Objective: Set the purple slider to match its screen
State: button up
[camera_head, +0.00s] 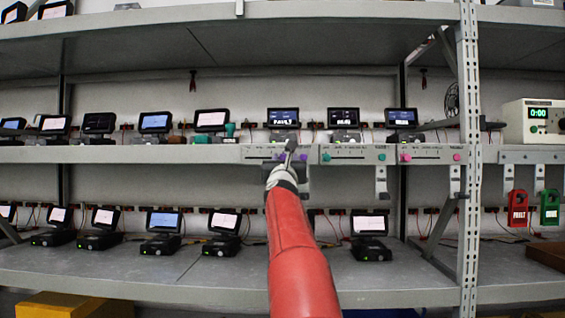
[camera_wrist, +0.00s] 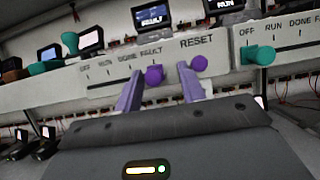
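The purple slider (camera_wrist: 154,75) is a round knob on a grey panel with a slot marked OFF, RUN, DONE and FAULT. It sits at the slot's right end, below the FAULT label. Its screen (camera_wrist: 151,16) above reads FAULT; it also shows in the head view (camera_head: 284,117). A purple RESET knob (camera_wrist: 199,63) is to the right. My gripper (camera_wrist: 160,70) is open in front of the panel, its fingers either side of the slider, the left one closer. In the head view my gripper (camera_head: 290,150) hides part of the panel (camera_head: 254,150).
A teal knob panel (camera_head: 342,155) and a pink knob panel (camera_head: 432,154) continue to the right. A rack upright (camera_head: 469,180) stands further right. More devices with screens line both shelves. A teal-handled object (camera_wrist: 70,42) stands on the shelf left of the purple panel.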

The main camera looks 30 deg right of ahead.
jog(key=shift+a, duration=0.15)
jog(key=b+v, duration=0.5)
jog(key=v, duration=0.2)
jog(key=shift+s+a+f, duration=0.15)
jog(key=shift+s+a, duration=0.05)
jog(key=shift+s, duration=0.05)
dwell(0.3)
